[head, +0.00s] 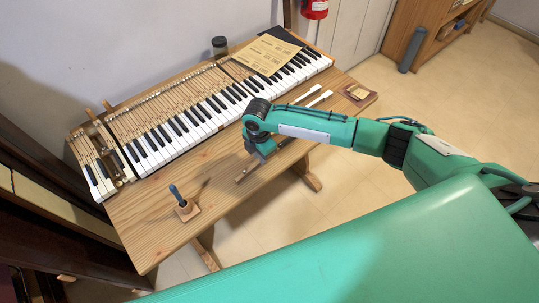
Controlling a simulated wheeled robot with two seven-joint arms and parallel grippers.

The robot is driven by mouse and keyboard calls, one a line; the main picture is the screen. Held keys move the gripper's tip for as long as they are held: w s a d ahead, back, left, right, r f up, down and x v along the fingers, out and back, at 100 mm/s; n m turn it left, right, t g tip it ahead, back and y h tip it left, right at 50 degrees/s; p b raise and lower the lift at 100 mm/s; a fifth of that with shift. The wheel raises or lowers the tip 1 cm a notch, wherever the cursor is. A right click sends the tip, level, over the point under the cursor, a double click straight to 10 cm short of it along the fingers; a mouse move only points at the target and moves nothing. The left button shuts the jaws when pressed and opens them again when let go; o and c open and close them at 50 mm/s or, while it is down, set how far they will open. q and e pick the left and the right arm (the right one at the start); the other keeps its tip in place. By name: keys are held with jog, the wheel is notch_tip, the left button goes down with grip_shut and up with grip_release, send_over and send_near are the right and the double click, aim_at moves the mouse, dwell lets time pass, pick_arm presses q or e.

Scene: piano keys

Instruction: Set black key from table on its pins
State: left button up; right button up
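The keyboard (188,122) lies along the back of the wooden table (150,235), with a gap showing bare wood and pins (124,168) near its left end. A short wooden stick with a dark part (242,176), perhaps the black key, lies on the table near the front edge. My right gripper (260,157) points down just above and beside its right end. The fingers are small and partly hidden by the wrist, so I cannot tell whether they are open or touching it. My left gripper is not in view.
Two loose white keys (306,95) lie right of my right wrist. A small wooden box (358,92) sits at the right end. Papers (265,53) and a jar (219,46) are at the back.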

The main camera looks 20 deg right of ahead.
jog(key=shift+f, duration=0.6)
grip_shut()
